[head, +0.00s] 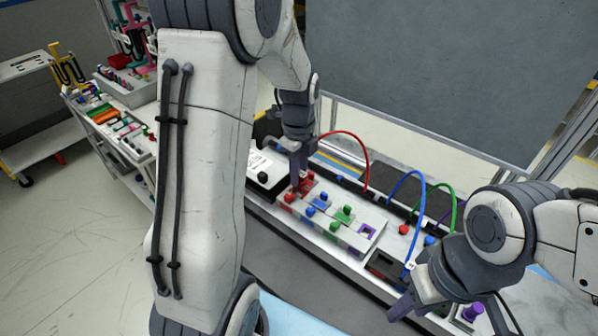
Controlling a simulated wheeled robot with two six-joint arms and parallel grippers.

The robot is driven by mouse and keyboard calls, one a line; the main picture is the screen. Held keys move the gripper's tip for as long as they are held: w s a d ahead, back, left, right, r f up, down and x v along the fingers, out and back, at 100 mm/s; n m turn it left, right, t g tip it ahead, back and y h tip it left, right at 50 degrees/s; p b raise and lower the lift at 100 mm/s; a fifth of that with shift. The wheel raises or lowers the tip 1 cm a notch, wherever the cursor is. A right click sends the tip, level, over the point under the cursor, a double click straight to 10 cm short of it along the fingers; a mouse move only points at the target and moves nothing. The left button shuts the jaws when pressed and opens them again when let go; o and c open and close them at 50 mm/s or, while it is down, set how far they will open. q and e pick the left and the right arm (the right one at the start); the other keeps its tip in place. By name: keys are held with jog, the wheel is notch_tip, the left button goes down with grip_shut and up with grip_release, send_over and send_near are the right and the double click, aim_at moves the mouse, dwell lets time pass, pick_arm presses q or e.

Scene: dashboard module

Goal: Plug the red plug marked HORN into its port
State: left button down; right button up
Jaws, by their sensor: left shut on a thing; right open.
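My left gripper (297,172) reaches down over the left end of a pale module panel (345,235) and is shut on the red plug (302,185), mostly hidden between the fingers. A red cable (362,150) arcs from behind this gripper to the right. The panel carries coloured parts in red, blue (320,202), green (343,213) and purple (367,231). The plug is at the red area, but I cannot tell whether it is seated. No HORN marking is readable. My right gripper (408,300) is open at the lower right, near a dark socket block (384,265).
A blue cable (405,175) and a green cable (452,195) arc up right of the panel. A purple knob (473,311) stands at the lower right. A cluttered side bench (140,95) stands at the left.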

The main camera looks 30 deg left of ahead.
dwell(0.4)
pick_arm(q)
jog(key=shift+f+b, duration=0.7)
jog(key=shift+f, duration=0.6)
jog(key=shift+r, duration=0.15)
jog(key=shift+r+p, duration=0.9)
jog(key=shift+p, duration=0.1)
jog(key=shift+p, duration=0.4)
dwell(1.1)
jog(key=shift+f+b, duration=0.7)
jog(key=shift+f, duration=0.3)
jog(key=c, duration=0.6)
grip_release()
